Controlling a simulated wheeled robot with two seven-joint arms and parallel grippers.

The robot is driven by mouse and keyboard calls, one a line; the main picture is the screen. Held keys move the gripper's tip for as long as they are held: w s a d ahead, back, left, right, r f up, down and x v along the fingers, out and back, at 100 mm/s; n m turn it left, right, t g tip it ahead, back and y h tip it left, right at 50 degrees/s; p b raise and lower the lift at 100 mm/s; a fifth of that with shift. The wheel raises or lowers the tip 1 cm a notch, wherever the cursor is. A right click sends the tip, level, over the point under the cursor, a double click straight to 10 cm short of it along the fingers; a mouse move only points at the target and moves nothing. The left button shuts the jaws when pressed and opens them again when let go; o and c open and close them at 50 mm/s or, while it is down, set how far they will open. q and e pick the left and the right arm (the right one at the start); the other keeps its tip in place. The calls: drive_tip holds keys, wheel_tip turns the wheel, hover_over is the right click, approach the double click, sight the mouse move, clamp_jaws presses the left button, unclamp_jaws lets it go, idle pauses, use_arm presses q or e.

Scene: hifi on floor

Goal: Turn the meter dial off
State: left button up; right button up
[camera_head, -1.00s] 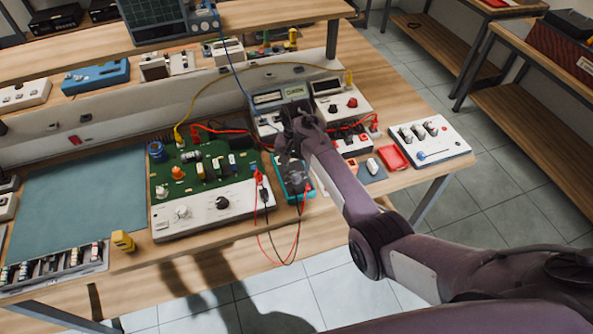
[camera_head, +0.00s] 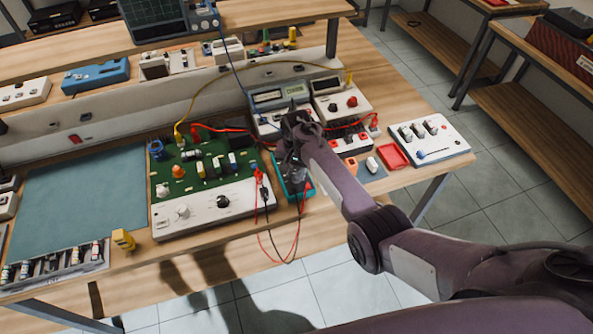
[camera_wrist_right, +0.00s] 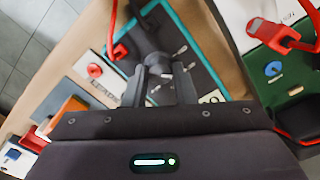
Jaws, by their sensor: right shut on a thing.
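The meter (camera_head: 306,186) is a teal-edged handheld meter lying on the bench to the right of the green circuit board, partly hidden by my right gripper. In the right wrist view its dark face (camera_wrist_right: 192,42) shows white markings and a teal rim. My right gripper (camera_head: 291,172) is over the meter. In the right wrist view its fingers (camera_wrist_right: 162,88) are shut on what seems to be the meter dial, which they mostly hide. The dial's setting cannot be read. My left gripper is in neither view.
A green circuit board with a white knob panel (camera_head: 240,196) stands left of the meter. Red and black leads (camera_head: 270,245) hang over the bench's front edge. Bench instruments (camera_head: 345,108), a red tray (camera_head: 396,156) and a white knob box (camera_head: 441,138) stand to the right.

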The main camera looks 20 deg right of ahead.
sight(296, 174)
drive_tip(key=shift+n, duration=0.3)
drive_tip(key=n+p, duration=0.1)
drive_tip(key=n, duration=0.2)
drive_tip(key=shift+n+p, duration=0.45)
drive_tip(key=shift+n, duration=2.25)
drive_tip(key=o, duration=1)
drive_tip(key=shift+a, duration=0.1)
drive_tip(key=shift+r, duration=3.85)
